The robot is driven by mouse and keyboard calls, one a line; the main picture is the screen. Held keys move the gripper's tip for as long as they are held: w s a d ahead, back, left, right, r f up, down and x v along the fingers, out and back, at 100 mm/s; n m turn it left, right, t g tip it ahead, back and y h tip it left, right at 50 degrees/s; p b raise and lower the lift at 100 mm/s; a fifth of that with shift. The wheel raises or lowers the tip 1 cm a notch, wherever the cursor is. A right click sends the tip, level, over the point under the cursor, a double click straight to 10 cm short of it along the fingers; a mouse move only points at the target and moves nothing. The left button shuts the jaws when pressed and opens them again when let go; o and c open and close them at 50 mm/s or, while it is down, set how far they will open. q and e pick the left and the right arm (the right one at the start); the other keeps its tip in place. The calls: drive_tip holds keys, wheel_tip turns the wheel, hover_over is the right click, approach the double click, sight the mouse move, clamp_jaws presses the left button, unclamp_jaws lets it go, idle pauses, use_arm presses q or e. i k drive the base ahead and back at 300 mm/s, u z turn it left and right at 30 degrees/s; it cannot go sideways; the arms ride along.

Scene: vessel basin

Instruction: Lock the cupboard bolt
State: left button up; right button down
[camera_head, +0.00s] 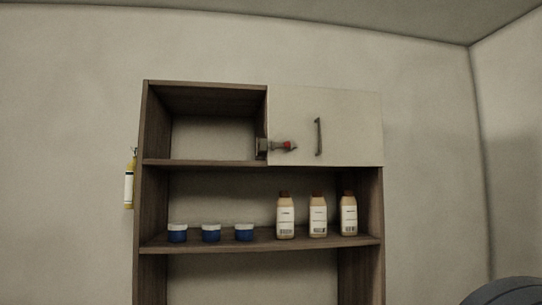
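The cupboard (262,80) is a dark wooden shelf unit against the wall. Its white door (350,120) covers the upper right compartment and looks closed, with a dark vertical handle (319,137). The bolt (275,146) sits at the door's left edge, on the divider beside the open upper left compartment. Neither of my grippers shows in the head view.
Three blue jars with white lids (211,233) and three bottles with brown caps (318,215) stand on the middle shelf. A yellow bottle (129,180) hangs on the cupboard's left side. A dark rounded shape (510,292) shows at the lower right corner.

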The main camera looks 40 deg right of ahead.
sight(287, 145)
drive_tip(key=z, duration=0.55)
drive_tip(key=k, duration=0.65)
drive_tip(key=z, duration=0.95)
drive_tip(key=i, duration=1.05)
drive_tip(key=u, duration=0.6)
